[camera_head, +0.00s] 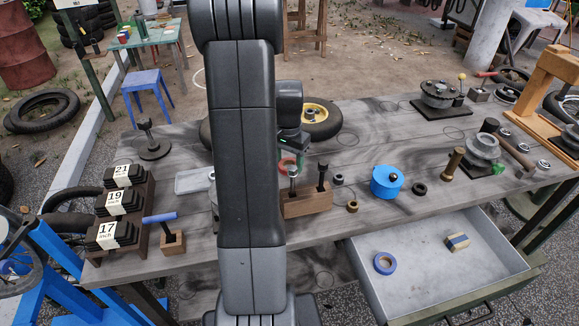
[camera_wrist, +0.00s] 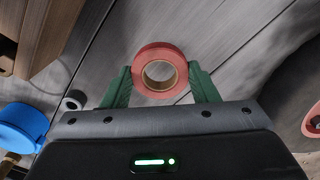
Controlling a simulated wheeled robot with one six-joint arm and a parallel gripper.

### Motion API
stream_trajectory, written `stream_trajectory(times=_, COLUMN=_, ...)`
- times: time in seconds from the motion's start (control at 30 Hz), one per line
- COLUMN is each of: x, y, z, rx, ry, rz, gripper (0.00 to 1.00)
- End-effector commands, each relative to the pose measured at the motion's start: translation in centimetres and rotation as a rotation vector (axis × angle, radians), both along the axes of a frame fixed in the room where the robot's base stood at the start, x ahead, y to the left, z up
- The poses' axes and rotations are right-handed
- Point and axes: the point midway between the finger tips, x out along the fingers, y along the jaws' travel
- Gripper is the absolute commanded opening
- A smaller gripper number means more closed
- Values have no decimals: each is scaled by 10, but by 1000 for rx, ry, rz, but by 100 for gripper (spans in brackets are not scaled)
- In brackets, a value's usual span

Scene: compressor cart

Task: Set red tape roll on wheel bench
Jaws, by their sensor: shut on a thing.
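A red tape roll (camera_wrist: 160,70) with a brown core is held between the green fingers of my gripper (camera_wrist: 161,85) in the wrist view. The fingers press on it from both sides. In the head view a small part of the red roll (camera_head: 287,163) shows beside my arm, above the bench; my arm hides most of my gripper there. The grey wooden bench (camera_head: 370,140) fills the middle of the head view, with a yellow-hubbed wheel (camera_head: 318,117) lying at its back. I cannot tell how high the roll is above the bench.
A wooden block (camera_head: 305,203) with upright tools stands close to my gripper. A blue pot (camera_head: 386,181) is to its right. An open drawer (camera_head: 440,262) holds a blue tape roll (camera_head: 385,263). Number-marked stacks (camera_head: 122,203) stand at left. Bench space right of the wheel is fairly clear.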

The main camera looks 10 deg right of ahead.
Motion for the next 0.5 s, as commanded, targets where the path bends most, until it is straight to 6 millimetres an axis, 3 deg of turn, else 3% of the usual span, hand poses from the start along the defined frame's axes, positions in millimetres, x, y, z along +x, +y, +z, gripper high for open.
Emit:
stream_trajectory(times=0.13, x=0, y=0, z=-22, rx=0, ry=1, rz=0, gripper=31)
stream_trajectory(times=0.5, x=0, y=0, z=-27, rx=0, ry=0, rz=0, gripper=31)
